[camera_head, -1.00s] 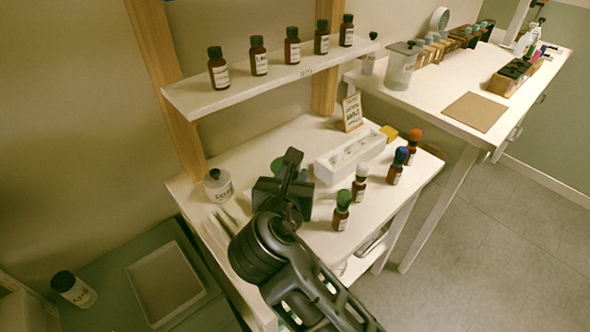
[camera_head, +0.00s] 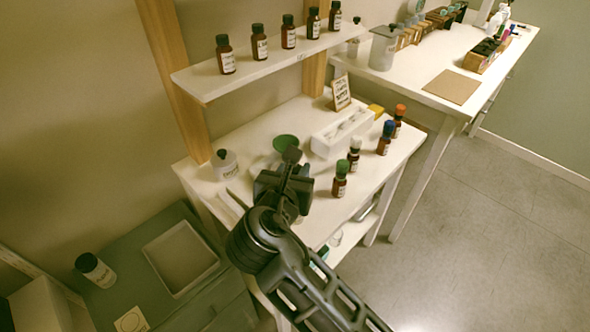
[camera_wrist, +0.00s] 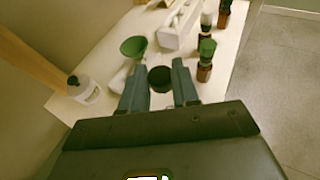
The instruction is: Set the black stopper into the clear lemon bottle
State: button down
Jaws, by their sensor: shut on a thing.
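My gripper (camera_head: 289,166) is raised over the front left part of the small white table. In the wrist view, my gripper (camera_wrist: 160,88) has its two fingers around a dark round piece, the black stopper (camera_wrist: 160,77). The stopper (camera_head: 291,154) shows as a dark knob at the gripper's end in the head view. I cannot read any label as lemon, so I cannot tell which bottle is the lemon one. A small clear bottle with a dark top (camera_head: 353,46) stands on the far table.
A clear jar with a black knob (camera_head: 225,165) and a green funnel (camera_head: 285,142) are near my gripper. Brown bottles with green (camera_head: 340,180), white (camera_head: 353,156), blue (camera_head: 384,139) and orange caps line the table's right side. A shelf (camera_head: 208,87) with several brown bottles overhangs.

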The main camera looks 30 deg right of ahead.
jog(key=shift+f+b, duration=1)
jog(key=shift+f, duration=1.9)
jog(key=shift+r+p, duration=0.1)
jog(key=shift+p, duration=0.95)
jog(key=shift+f, duration=1.55)
jog(key=c, duration=0.8)
grip_release()
jog(key=shift+o, duration=0.2)
jog(key=b+v, duration=0.1)
jog(key=v, duration=0.6)
jog(key=shift+s+a+r, duration=0.15)
jog(key=shift+s+a, duration=0.1)
